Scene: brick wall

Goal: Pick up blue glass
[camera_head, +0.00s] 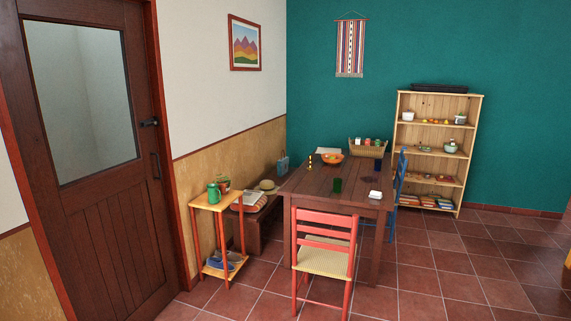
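A small dark green glass-like thing (337,185) stands on the near part of the dark wooden table (310,185). I cannot make out a clearly blue glass on the table. A small dark thing (370,179) lies behind a white item (375,194) near the table's right side, too small to identify. Neither of my grippers is in view.
A red chair (325,262) stands at the table's near side and a blue chair (401,172) at its right. A bowl of fruit (332,159) and a basket (368,150) sit on the table. A shelf (400,130) stands behind. Floor at right is free.

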